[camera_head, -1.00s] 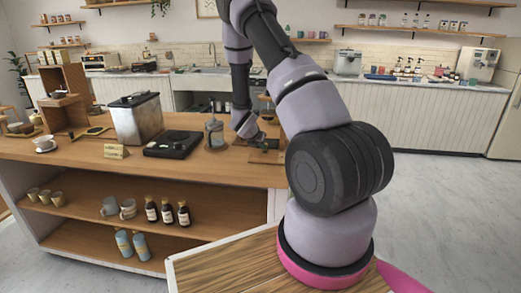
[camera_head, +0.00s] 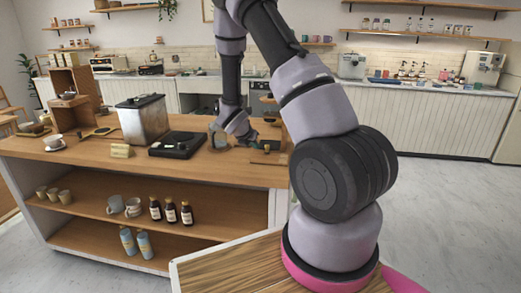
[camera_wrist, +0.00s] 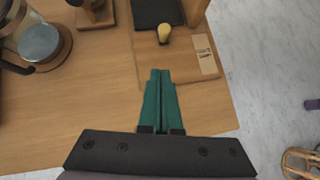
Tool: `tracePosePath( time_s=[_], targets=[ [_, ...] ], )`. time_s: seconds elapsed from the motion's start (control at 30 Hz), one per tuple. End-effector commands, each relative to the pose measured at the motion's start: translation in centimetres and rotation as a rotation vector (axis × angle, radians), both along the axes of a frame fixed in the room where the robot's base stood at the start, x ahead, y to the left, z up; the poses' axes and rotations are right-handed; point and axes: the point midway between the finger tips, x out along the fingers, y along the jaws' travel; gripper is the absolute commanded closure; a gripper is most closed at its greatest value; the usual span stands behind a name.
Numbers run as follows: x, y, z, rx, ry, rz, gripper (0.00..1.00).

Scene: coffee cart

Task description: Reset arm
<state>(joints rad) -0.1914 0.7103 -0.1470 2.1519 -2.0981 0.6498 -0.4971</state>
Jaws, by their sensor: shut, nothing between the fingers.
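My gripper (camera_wrist: 160,74) has two teal fingers, closed together and empty, in the wrist view. It is above the wooden counter (camera_wrist: 70,115), near the edge of a brown board (camera_wrist: 148,62). A tool with a pale yellow knob (camera_wrist: 165,34) stands on that board. In the head view my gripper (camera_head: 252,139) shows small at the right end of the counter, partly dark against the board. The folded arm fills the middle of that view.
A glass press (camera_wrist: 40,42) stands left of my gripper. A black scale (camera_head: 177,144) and a metal container (camera_head: 142,119) stand further left on the counter. Cups and bottles (camera_head: 171,210) sit on the shelf below. The floor (camera_head: 440,200) at the right is clear.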

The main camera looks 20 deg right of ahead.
Motion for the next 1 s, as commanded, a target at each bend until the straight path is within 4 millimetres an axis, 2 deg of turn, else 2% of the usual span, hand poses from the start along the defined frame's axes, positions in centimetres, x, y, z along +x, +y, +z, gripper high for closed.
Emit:
tracePosePath(
  time_s=[0.1, 0.23, 0.47, 0.57, 0.67, 0.77, 0.9, 1.0],
  targets=[
    [-1.0, 1.3, 1.7, 0.001, -0.002, 0.001, 1.0],
    [-1.7, 2.1, 2.7, 0.001, -0.001, 0.001, 1.0],
    [-2.2, 2.5, 3.3, 0.001, 0.0, -0.002, 1.0],
    [-2.4, 2.2, 4.3, 0.019, -0.025, -0.043, 1.0],
    [-3.1, 1.6, 7.2, 0.078, -0.103, -0.165, 1.0],
    [-5.0, 0.6, 11.3, 0.181, -0.219, -0.368, 1.0],
    [-8.7, -0.3, 16.9, 0.363, -0.391, -0.69, 1.0],
    [-11.8, -0.3, 20.1, 0.504, -0.498, -0.914, 1.0]
  ],
)
